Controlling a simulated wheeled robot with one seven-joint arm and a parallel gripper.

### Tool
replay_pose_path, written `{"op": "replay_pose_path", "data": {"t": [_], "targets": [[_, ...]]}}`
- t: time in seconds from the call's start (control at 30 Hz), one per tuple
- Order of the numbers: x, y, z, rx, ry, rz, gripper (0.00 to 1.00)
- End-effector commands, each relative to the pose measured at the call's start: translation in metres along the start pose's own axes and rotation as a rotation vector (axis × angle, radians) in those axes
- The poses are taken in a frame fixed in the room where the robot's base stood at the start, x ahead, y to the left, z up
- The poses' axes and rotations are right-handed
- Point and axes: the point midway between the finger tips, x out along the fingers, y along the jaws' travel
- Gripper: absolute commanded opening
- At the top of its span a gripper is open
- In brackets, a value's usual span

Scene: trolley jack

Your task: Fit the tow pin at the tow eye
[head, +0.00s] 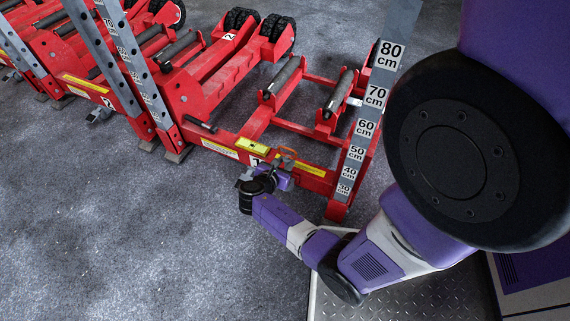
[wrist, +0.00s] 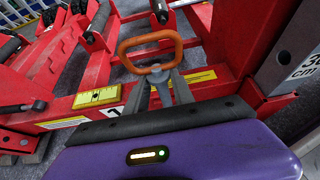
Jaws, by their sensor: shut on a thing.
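The tow pin shows as an orange loop handle (wrist: 150,42) in the wrist view. My gripper (wrist: 160,77) is shut on it just below the loop, with two grey fingers on its stem. In the head view the orange handle (head: 287,150) and my gripper (head: 284,163) are small, at the front beam of the red trolley jack (head: 312,178). The lower part of the pin is hidden behind the fingers. I cannot make out the tow eye, nor tell whether the pin touches the beam.
A yellow level-like block (head: 252,145) sits on the front beam, left of my gripper. A grey upright with a centimetre scale (head: 366,125) rises at the right. More red jacks (head: 80,60) stand at the left. The grey floor (head: 120,220) in front is clear.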

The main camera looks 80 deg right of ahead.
Motion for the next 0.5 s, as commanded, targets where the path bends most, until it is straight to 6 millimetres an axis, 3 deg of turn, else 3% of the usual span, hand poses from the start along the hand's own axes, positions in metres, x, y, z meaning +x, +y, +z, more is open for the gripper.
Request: {"op": "replay_pose_path", "data": {"t": [0.37, 0.5], "targets": [[-0.004, 0.002, 0.005, -0.002, -0.001, -0.004, 0.0], [0.004, 0.001, -0.01, -0.001, -0.001, -0.006, 0.0]]}}
